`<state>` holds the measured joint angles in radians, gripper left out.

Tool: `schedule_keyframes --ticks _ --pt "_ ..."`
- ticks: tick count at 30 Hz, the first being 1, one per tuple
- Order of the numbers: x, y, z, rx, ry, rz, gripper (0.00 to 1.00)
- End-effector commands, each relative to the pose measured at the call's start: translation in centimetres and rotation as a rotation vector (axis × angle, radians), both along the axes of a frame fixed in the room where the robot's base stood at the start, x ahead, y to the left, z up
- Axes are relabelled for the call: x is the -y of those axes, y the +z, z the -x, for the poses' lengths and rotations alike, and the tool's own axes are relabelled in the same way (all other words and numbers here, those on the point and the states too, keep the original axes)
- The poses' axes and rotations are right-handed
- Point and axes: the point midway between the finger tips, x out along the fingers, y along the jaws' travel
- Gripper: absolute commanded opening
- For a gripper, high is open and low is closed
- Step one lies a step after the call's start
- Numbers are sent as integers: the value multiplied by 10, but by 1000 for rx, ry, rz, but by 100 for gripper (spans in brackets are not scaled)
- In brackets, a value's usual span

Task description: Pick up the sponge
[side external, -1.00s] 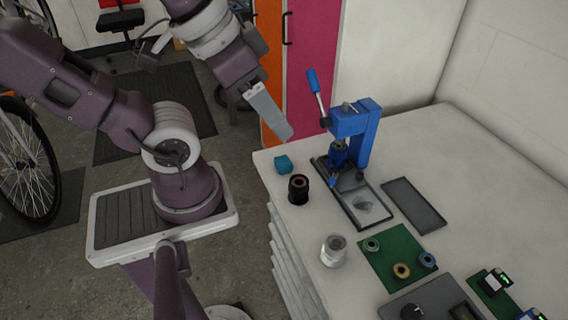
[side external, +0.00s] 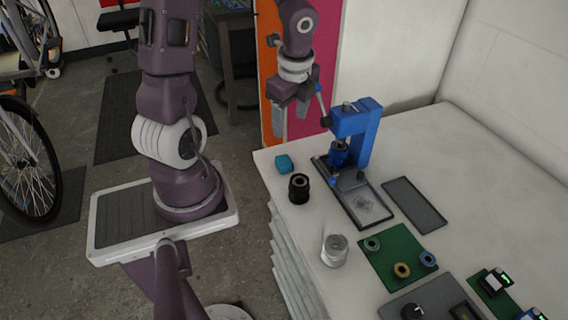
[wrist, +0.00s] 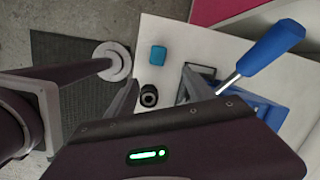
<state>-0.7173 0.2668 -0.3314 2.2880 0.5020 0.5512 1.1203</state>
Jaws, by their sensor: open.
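The sponge (side external: 284,163) is a small teal block lying on the white worktop near its back left corner. In the wrist view the dark gripper body covers the lower part and hides some of the bench.
A black ringed cylinder (side external: 299,188) stands just in front of the sponge. A blue lever press (side external: 356,135) with a raised handle is close on the right. A glass jar (side external: 334,250), a grey tray (side external: 414,204) and a green mat (side external: 396,274) lie further forward.

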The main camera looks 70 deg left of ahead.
Motion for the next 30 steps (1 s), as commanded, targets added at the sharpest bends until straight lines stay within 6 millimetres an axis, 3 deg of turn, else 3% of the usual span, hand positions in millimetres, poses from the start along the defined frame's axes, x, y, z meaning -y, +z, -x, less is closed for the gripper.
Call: schedule_keyframes --ticks 1,3,6,21,28,30 --pt "-12 -27 0 -47 -100 53 62" --pt "-21 -55 0 -73 -245 113 62" --pt "-27 -79 -1 -74 -375 169 62" --pt "-34 -154 1 -72 -429 190 62" --pt "-35 -158 1 -71 -427 187 62" --pt "-35 -158 1 -71 -426 187 52"
